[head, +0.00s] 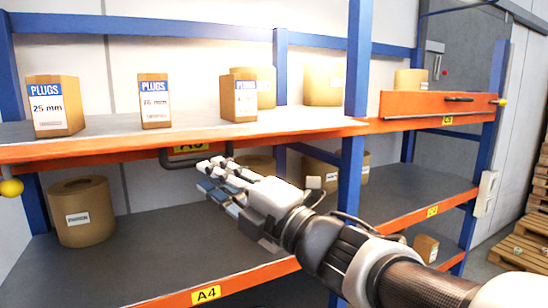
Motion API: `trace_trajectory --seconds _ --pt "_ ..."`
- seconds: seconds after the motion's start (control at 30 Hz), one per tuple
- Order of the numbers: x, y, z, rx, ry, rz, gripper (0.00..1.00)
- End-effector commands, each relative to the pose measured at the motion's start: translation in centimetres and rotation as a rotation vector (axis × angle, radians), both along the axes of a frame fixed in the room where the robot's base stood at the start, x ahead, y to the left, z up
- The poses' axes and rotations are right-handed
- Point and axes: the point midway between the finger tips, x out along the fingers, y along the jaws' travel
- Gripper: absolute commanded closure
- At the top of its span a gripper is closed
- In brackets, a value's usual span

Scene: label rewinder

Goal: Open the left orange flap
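The left orange flap (110,152) shows as a long orange band along the front of the upper left shelf. It is seen nearly edge-on, so its exact tilt is hard to tell. A dark grey bar handle (170,160) hangs below the band near its middle. A yellow knob (11,187) is at the far left, below the band. My gripper (208,178) is just below and to the right of the handle, in front of the lower shelf. Its fingers look spread, with nothing visible between them. Contact with the handle cannot be told.
Plugs boxes (54,106) and brown rolls stand on the upper shelf. A brown roll (82,210) stands on the lower shelf (150,250). The right orange flap (440,104) stands upright with a black handle. A blue post (354,150) rises beside my arm. Pallets (530,225) are far right.

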Motion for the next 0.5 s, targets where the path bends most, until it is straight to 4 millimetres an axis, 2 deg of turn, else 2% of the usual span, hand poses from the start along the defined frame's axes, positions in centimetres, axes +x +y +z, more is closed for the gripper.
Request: trace_trajectory --seconds 0.03,0.2,0.5 --pt "0.6 1.1 0.3 0.000 0.002 0.005 0.79" --pt "2.4 3.6 0.9 0.001 0.003 0.002 0.79" --pt "3.9 5.6 1.5 0.001 0.001 0.000 0.79"
